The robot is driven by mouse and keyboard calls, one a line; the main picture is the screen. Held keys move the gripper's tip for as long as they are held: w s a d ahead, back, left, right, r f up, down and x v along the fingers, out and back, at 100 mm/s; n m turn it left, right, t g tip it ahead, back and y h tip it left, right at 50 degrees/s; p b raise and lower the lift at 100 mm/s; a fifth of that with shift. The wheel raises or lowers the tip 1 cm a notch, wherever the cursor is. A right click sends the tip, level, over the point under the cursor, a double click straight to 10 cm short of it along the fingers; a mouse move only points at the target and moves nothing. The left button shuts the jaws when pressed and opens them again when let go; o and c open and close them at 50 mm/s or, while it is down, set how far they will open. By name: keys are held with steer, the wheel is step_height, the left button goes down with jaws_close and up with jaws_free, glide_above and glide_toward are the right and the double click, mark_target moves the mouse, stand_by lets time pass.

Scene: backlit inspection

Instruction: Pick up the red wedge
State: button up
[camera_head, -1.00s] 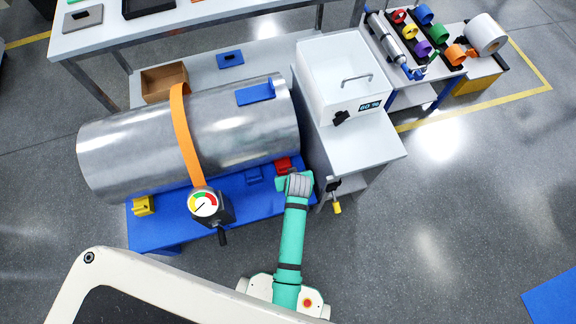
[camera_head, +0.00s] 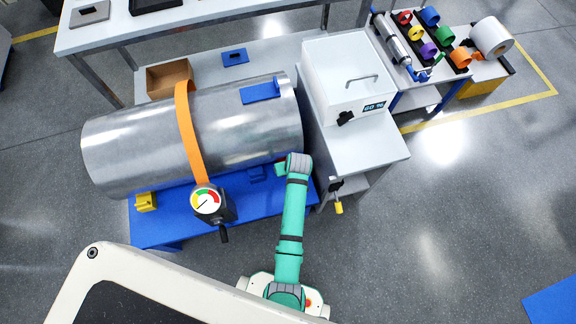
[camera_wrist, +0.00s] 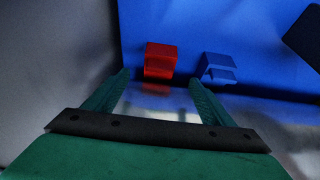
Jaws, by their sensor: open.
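The red wedge (camera_wrist: 160,60) shows in the wrist view on the blue bench top (camera_wrist: 200,28), ahead of and between my fingertips. My gripper (camera_wrist: 158,82) is open, its two green fingers apart with the wedge a little beyond their tips. I cannot tell the exact gap between fingers and wedge. In the head view my arm's end covers nearly all of the red wedge. A blue wedge-like block (camera_wrist: 217,68) lies to the right of the red one; it also shows in the head view (camera_head: 257,173).
A large metal cylinder (camera_head: 140,150) with an orange strap (camera_head: 188,130) lies along the blue bench. A dial gauge (camera_head: 207,201) and a yellow block (camera_head: 146,201) are at its front. A white cabinet (camera_head: 365,150) stands close right of my arm.

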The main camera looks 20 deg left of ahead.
steer(key=x, duration=0.8)
steer(key=shift+w+r, duration=0.1)
steer(key=shift+w, duration=0.05)
steer(key=shift+a, duration=0.15)
steer(key=c, duration=1.3)
steer(key=shift+c, duration=0.5)
